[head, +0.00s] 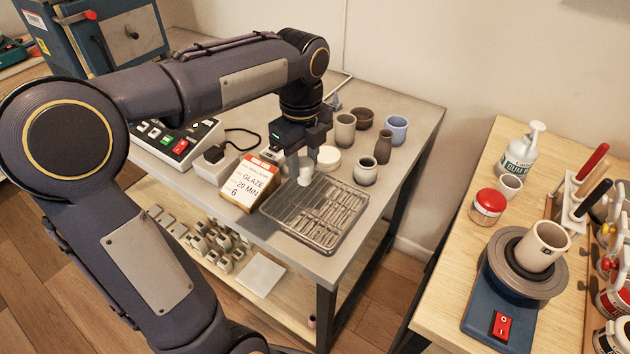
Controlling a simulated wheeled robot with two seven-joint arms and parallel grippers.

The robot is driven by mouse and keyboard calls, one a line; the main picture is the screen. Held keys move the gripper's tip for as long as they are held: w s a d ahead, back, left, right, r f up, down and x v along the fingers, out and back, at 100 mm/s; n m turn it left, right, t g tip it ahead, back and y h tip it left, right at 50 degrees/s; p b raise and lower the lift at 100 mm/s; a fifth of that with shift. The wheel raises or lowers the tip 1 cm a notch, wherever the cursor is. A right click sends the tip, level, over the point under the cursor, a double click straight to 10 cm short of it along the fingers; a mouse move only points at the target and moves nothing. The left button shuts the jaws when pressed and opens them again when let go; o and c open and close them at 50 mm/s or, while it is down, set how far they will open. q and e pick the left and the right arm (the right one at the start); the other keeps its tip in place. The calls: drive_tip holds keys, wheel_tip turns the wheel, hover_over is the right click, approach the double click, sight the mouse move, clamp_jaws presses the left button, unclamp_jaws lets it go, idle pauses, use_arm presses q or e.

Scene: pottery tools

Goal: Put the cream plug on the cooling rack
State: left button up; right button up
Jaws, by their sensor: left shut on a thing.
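My left gripper (303,168) points down over the back left edge of the cooling rack and is shut on a small cream plug (305,177). The fingers hide part of the plug, and I cannot tell whether it touches the rack. The cooling rack (317,215) is a dark wire grid near the front edge of the grey table. The rest of its surface looks empty. My right gripper is out of view.
A control box (178,142) is farther left.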

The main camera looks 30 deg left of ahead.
use_arm(q)
drive_tip(key=shift+w+d+f, duration=0.15)
drive_tip(key=shift+d+f, duration=0.25)
drive_tip(key=shift+f, duration=0.15)
drive_tip(key=shift+w+d+f, duration=0.15)
drive_tip(key=shift+d+f, duration=0.25)
drive_tip(key=shift+f, duration=0.15)
drive_tip(key=shift+w+d+f, duration=0.1)
drive_tip(key=shift+d+f, duration=0.05)
drive_tip(key=shift+f, duration=0.75)
drive_tip(key=shift+d+f, duration=0.1)
drive_tip(key=shift+f, duration=0.75)
drive_tip(key=shift+f+b, duration=0.2)
drive_tip(key=shift+b, duration=0.15)
drive_tip(key=o, duration=1)
